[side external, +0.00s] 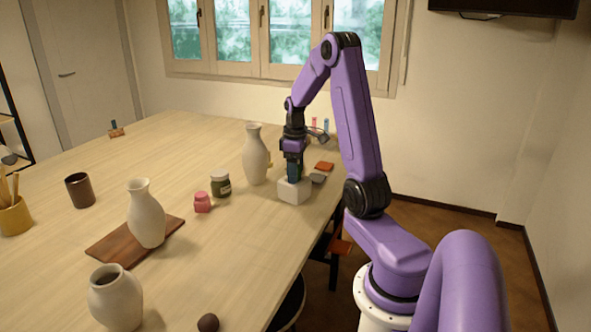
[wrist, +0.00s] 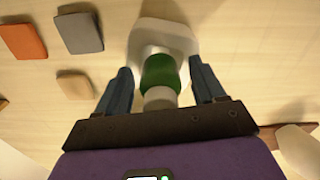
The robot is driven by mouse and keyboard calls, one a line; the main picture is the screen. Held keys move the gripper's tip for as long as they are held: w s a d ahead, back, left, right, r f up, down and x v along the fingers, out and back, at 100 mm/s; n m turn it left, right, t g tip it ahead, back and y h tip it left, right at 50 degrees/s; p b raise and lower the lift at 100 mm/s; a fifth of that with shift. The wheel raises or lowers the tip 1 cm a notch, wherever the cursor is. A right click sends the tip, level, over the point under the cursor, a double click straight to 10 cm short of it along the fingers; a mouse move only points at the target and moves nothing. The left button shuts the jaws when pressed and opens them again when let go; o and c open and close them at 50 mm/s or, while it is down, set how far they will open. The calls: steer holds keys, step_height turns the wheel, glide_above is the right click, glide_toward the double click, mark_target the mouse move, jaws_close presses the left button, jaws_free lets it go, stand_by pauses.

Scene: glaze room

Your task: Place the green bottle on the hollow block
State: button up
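The green bottle (wrist: 160,72), with a pale cap towards the camera, is between my fingers in the wrist view. Gaps show between it and both fingers. The white hollow block (side external: 294,190) stands near the table's right edge, and it also shows in the wrist view (wrist: 178,33) at the bottle's far end. The bottle appears to stand on the block, though the contact is hidden. My gripper (side external: 293,177) points down just over the block, and its fingers are open around the bottle in the wrist view (wrist: 161,66). In the side view the fingers mostly hide the bottle.
A tall pale vase (side external: 256,155) stands close left of my gripper. Orange (wrist: 22,38) and grey (wrist: 80,32) tiles lie flat near the block.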

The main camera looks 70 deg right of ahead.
step_height(320, 180, up, 12)
steer(key=shift+r, duration=0.2)
steer(key=w+a+f+n, duration=0.1)
steer(key=a+n, duration=0.2)
steer(key=a, duration=0.9)
steer(key=a+f+n, duration=0.2)
steer(key=a, duration=1)
steer(key=s+a+f+n, duration=0.2)
steer(key=s+a, duration=0.4)
steer(key=s, duration=0.3)
steer(key=s+a+f+n, duration=0.2)
steer(key=s+a, duration=0.4)
steer(key=s, duration=0.4)
steer(key=shift+s+a+n, duration=0.2)
steer(key=shift+a+n, duration=0.2)
steer(key=shift+n, duration=0.5)
